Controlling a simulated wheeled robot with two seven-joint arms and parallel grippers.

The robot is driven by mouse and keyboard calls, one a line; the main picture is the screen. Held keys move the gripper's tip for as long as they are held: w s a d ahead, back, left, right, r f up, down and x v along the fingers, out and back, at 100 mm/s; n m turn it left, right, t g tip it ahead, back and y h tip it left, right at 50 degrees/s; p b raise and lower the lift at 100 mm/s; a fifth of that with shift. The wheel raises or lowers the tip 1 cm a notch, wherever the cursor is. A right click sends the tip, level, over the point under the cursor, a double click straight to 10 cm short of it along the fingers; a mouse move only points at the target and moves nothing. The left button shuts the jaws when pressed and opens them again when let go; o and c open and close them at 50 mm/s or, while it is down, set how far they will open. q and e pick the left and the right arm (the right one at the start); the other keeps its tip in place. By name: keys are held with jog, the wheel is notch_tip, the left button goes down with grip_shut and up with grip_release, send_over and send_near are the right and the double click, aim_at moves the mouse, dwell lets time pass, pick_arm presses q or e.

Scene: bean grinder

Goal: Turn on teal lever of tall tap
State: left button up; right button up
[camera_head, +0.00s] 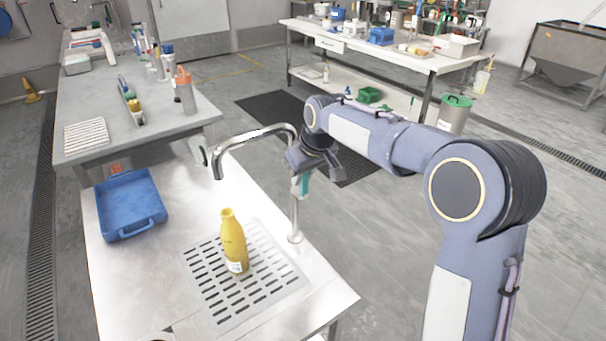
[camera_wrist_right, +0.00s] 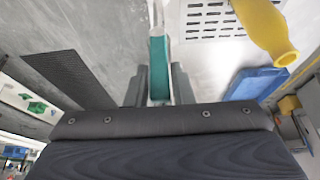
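The tall tap (camera_head: 256,137) is a chrome pipe rising from the right edge of the steel counter, its spout curving left and down. Its teal lever (camera_head: 304,183) shows on the upright just below my right gripper (camera_head: 303,175). In the right wrist view the teal lever (camera_wrist_right: 160,66) lies between the two dark fingers of my right gripper (camera_wrist_right: 160,84). The fingers lie close along both sides of it; I cannot tell whether they press on it. No water shows at the spout. My left gripper is not in view.
A yellow bottle (camera_head: 234,243) stands on the slotted drain grate (camera_head: 210,300) left of the tap's foot. A blue tray (camera_head: 128,203) lies further left on the counter. A grey bench (camera_head: 120,95) with an orange-topped bottle (camera_head: 186,92) stands behind.

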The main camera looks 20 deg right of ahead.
grip_shut()
jog(key=shift+s+a+h, duration=0.2)
jog(key=shift+a+h, duration=0.3)
jog(key=shift+h, duration=0.1)
jog(key=shift+s+a+f+n+t+h+b, duration=0.15)
jog(key=shift+a+n+t+h+b, duration=0.25)
jog(key=shift+h, duration=0.4)
jog(key=shift+o, duration=2.1)
grip_release()
